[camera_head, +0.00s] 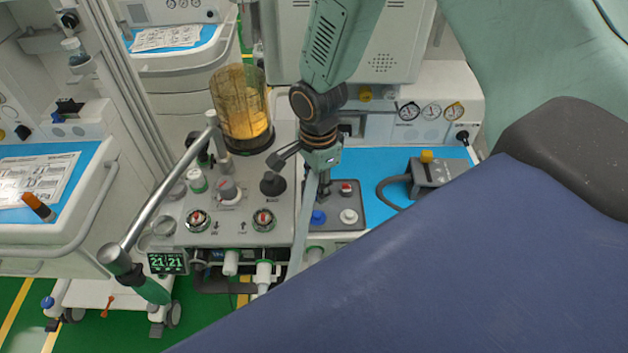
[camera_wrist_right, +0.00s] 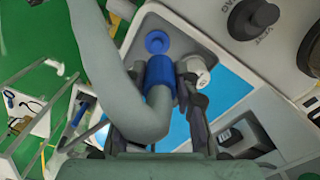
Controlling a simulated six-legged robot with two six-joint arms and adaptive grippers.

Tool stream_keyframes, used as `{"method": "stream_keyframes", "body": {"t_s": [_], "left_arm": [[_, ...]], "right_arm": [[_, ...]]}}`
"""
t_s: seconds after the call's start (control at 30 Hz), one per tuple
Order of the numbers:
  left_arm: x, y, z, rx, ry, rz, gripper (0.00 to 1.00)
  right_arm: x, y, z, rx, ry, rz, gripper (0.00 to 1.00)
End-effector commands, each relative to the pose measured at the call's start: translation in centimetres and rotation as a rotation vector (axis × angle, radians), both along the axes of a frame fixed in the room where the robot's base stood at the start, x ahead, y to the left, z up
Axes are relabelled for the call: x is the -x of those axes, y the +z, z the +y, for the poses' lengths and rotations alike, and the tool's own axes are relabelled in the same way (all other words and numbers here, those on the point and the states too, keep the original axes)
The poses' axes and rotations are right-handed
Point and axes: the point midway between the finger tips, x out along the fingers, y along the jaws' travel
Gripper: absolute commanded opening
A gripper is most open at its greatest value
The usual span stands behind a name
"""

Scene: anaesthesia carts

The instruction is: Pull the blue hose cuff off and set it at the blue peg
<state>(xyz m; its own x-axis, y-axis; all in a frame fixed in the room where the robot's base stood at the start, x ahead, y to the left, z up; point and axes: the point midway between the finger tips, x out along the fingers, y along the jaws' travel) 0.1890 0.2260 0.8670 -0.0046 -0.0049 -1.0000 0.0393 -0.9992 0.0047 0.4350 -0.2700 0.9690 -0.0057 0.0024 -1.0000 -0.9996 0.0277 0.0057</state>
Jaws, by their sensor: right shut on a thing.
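My right gripper (camera_head: 325,182) is shut above the small grey panel at the machine's front. In the right wrist view it (camera_wrist_right: 165,95) grips the blue hose cuff (camera_wrist_right: 160,70), with the grey hose (camera_wrist_right: 105,60) bending away from it. In the head view the cuff is hidden, and the hose (camera_head: 304,225) hangs down past the panel. The blue peg (camera_head: 318,217) is bare; it also shows just beyond the cuff in the wrist view (camera_wrist_right: 157,41). I cannot tell how far the cuff is above the panel. My left gripper is not in view.
A white knob (camera_head: 348,216) stands right of the blue peg and a red button (camera_head: 346,188) behind it. A grey box with a yellow top (camera_head: 432,172) sits on the blue mat (camera_head: 385,168). A metal bar (camera_head: 165,190) slants across the left.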

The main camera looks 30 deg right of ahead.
Motion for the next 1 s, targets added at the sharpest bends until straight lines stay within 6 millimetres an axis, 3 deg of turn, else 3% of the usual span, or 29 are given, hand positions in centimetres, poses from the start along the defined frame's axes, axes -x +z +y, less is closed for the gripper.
{"method": "stream_keyframes", "body": {"t_s": [0.37, 1.0], "left_arm": [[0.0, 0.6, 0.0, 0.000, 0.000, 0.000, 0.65], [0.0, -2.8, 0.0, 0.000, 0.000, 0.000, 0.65]], "right_arm": [[0.3, 0.3, 0.1, 0.000, -0.003, 0.000, 0.00], [0.1, -5.0, 0.1, 0.000, -0.003, 0.000, 0.00]]}}
